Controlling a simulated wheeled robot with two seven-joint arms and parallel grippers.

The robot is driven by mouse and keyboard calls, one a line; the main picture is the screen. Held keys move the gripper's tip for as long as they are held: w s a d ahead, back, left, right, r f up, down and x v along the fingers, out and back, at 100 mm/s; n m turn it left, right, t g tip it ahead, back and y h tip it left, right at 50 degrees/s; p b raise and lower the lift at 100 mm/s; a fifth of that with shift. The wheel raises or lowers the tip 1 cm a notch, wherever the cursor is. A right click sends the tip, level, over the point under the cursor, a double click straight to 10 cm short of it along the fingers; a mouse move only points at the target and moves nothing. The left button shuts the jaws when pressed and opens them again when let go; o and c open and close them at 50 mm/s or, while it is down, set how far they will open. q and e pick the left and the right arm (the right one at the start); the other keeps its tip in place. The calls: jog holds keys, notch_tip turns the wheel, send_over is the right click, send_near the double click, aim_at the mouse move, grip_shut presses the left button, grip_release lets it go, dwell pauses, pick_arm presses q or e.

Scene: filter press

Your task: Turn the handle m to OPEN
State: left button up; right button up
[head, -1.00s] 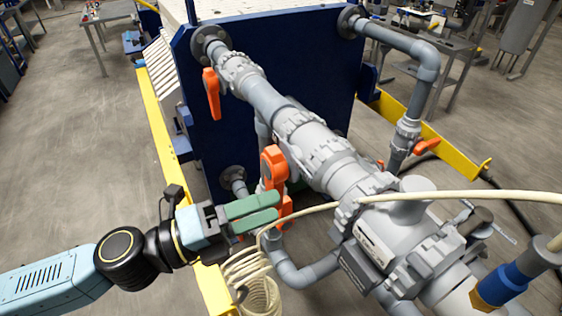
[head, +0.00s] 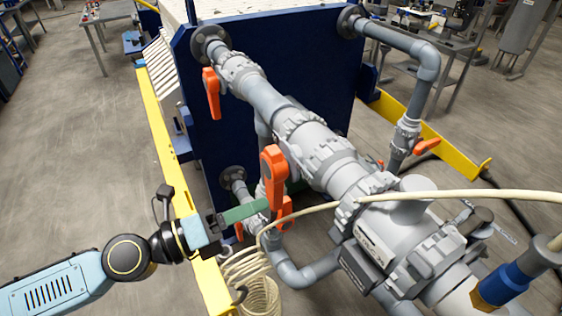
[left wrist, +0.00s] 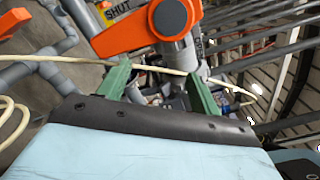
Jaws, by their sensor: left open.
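The orange handle (head: 273,167) nearest my left gripper hangs on the grey piping in front of the dark blue plate. I cannot read an "m" on it. In the left wrist view the orange handle (left wrist: 128,38) lies across the top, beside a "SHUT" mark, with a dark round hub. My left gripper (head: 262,208) has green fingers close beside the handle's lower part in the head view. In the left wrist view the fingers (left wrist: 158,86) are apart, with a cream hose across the gap and the handle beyond. I cannot tell whether they touch the handle. The right gripper is out of view.
Another orange handle (head: 211,93) hangs at the upper left of the piping, and one (head: 427,146) sits on the right pipe. A cream hose (head: 330,208) crosses just by my left gripper and coils below it. Yellow rails (head: 165,140) flank the machine.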

aim_at(269, 189)
pick_arm(q)
jog(key=w+m+b, duration=0.1)
jog(key=m, duration=0.2)
jog(key=w+f+m+b, duration=0.1)
jog(key=w+m+b, duration=0.1)
jog(key=m, duration=0.2)
jog(key=w+f+m+b, duration=0.1)
jog(key=w+m+b, duration=0.1)
jog(key=m, duration=0.2)
jog(key=shift+w+a, duration=0.15)
jog(key=shift+a, duration=0.1)
jog(key=p+x, duration=0.1)
jog(key=x, duration=0.3)
jog(key=shift+f+p, duration=0.2)
jog(key=shift+p, duration=0.2)
jog(key=shift+w+d+f, duration=0.15)
jog(key=shift+w+d, duration=0.1)
jog(key=shift+d, duration=0.15)
